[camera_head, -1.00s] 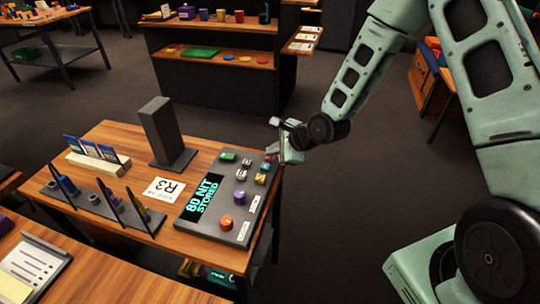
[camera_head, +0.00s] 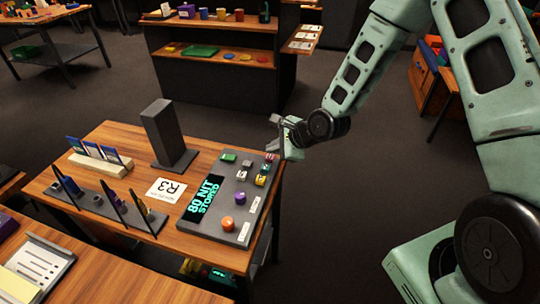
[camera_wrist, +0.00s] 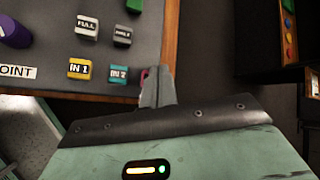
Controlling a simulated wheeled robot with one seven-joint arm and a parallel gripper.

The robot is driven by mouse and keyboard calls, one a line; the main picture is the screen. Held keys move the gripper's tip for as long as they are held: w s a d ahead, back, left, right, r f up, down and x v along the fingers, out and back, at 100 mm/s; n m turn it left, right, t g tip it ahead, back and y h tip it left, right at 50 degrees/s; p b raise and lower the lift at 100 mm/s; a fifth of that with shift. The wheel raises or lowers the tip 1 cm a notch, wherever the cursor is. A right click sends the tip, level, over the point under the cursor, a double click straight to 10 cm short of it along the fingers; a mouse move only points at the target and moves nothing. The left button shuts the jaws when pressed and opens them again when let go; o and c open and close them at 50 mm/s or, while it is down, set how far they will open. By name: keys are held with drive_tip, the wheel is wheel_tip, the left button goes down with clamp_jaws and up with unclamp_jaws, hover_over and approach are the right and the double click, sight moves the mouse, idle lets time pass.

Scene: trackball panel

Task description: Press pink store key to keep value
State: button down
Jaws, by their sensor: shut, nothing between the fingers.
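The grey trackball panel (camera_head: 215,228) lies on the wooden table. Its display (camera_head: 204,199) reads "80 NIT STORED". The pink key (camera_wrist: 144,73) is at the panel's edge in the wrist view, mostly hidden behind my fingers. It is a small spot in the head view (camera_head: 270,157). My gripper (camera_wrist: 158,72) is shut and empty, its tips over or right beside the pink key; I cannot tell whether they touch it. Beside it are the teal IN 2 key (camera_wrist: 119,75) and yellow IN 1 key (camera_wrist: 82,69). An orange ball (camera_head: 228,224) and purple knob (camera_head: 240,198) sit on the panel.
Grey keys (camera_wrist: 87,26) and a green key (camera_head: 228,158) stand on the panel. A dark upright post (camera_head: 164,130), an R3 card (camera_head: 167,189) and a rack (camera_head: 105,210) share the table. Open floor lies right of the table edge.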

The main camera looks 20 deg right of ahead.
sight(273, 158)
drive_tip(key=shift+r, duration=0.1)
wheel_tip(273, 158, up, 5)
drive_tip(key=p, duration=0.5)
idle(0.7)
drive_tip(key=s+a+r+n+g+h, duration=0.1)
drive_tip(key=s+a+r+n+g, duration=0.2)
drive_tip(key=s+a+r+n, duration=0.45)
drive_tip(key=s+r+n+g+h, duration=0.2)
drive_tip(key=s+r+n, duration=0.3)
drive_tip(key=s+n, duration=0.5)
drive_tip(key=s+r+n+g+h, duration=0.1)
drive_tip(key=s+r+n, duration=0.4)
drive_tip(key=s+n, duration=0.5)
drive_tip(key=s+g, duration=0.1)
drive_tip(key=s, duration=0.4)
drive_tip(key=shift+d+h, duration=0.2)
drive_tip(key=shift+h, duration=0.2)
